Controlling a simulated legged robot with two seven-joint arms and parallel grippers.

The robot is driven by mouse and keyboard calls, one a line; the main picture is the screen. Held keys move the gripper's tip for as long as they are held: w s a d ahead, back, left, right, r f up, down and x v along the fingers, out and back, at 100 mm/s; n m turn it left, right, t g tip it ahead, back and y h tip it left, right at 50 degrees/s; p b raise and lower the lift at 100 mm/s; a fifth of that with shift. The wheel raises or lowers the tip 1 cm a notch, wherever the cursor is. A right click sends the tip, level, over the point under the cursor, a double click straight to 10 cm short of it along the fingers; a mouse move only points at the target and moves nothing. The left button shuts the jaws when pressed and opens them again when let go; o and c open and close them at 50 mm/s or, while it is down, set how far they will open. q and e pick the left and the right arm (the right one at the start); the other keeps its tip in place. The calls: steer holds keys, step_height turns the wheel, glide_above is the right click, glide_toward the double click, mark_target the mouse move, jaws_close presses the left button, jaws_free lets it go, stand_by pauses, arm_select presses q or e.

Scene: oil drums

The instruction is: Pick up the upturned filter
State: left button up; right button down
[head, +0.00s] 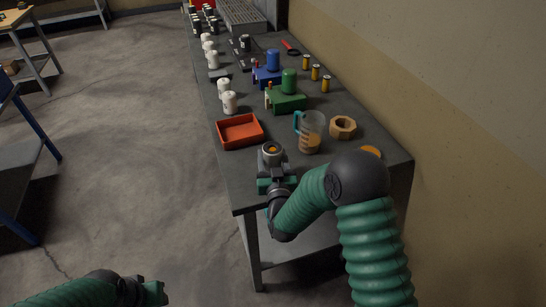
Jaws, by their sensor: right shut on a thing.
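The upturned filter (271,151) is a pale grey cylinder with its ringed end facing up and an orange-brown centre. My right gripper (275,183) is shut on it from the near side, at the near end of the bench. The gripper hides the filter's lower part, so I cannot tell whether it touches the bench top. My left gripper (152,292) is low at the bottom edge of the head view, away from the bench, and its jaws are too unclear to read.
On the dark bench (232,178) an orange-red tray (240,131) lies behind the filter. A jug (309,132) with amber liquid and a brown hexagonal ring (343,127) stand to the right. White filters (229,102) and a green fixture (287,101) are farther back.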

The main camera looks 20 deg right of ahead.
steer(key=s+a+r+b, duration=0.1)
steer(key=s+a, duration=0.7)
steer(key=s, duration=0.4)
steer(key=shift+s+a+r, duration=0.2)
steer(key=shift+r, duration=0.05)
